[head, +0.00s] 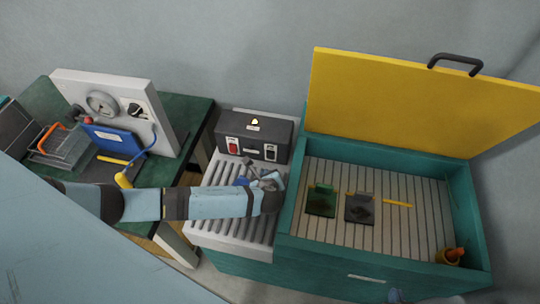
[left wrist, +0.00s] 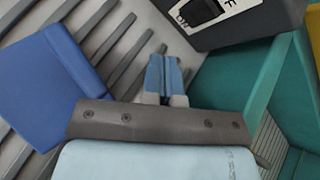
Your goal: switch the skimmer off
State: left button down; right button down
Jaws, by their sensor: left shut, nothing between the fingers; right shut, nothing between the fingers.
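A dark control box (head: 267,138) stands at the back of a slatted grey rack. Its front has a red switch (head: 233,145) at left and a black switch (head: 270,152) at right; their labels are too small to read. My left gripper (head: 265,180) is shut and empty, over the rack just in front of the black switch. In the left wrist view its closed fingers (left wrist: 165,75) point toward the box, apart from a black rocker on a white plate (left wrist: 203,12).
A blue flat piece (left wrist: 50,90) lies on the rack beside my left gripper. At right is a green chest (head: 300,225) with a raised yellow lid (head: 410,100), holding small tools. At left a green table (head: 190,115) carries a gauge panel and a wire basket.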

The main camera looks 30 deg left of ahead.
aim_at(269, 158)
pick_arm(q)
jog(key=shift+w+a+r, duration=0.1)
jog(key=shift+w+a, duration=0.15)
jog(key=shift+w, duration=0.75)
jog(key=shift+w+a+r, duration=0.1)
jog(key=shift+w+a, duration=0.15)
jog(key=shift+w, duration=0.7)
dwell(0.6)
jog(key=shift+w+a+r, duration=0.1)
jog(key=shift+w, duration=0.25)
jog(key=shift+w+a, duration=0.1)
jog(key=shift+w, duration=0.25)
dwell(0.6)
jog(key=shift+s+p, duration=0.15)
jog(key=shift+p, duration=0.15)
jog(key=shift+s+d+p, duration=0.2)
jog(key=shift+s+p, duration=0.2)
jog(key=shift+s, duration=0.15)
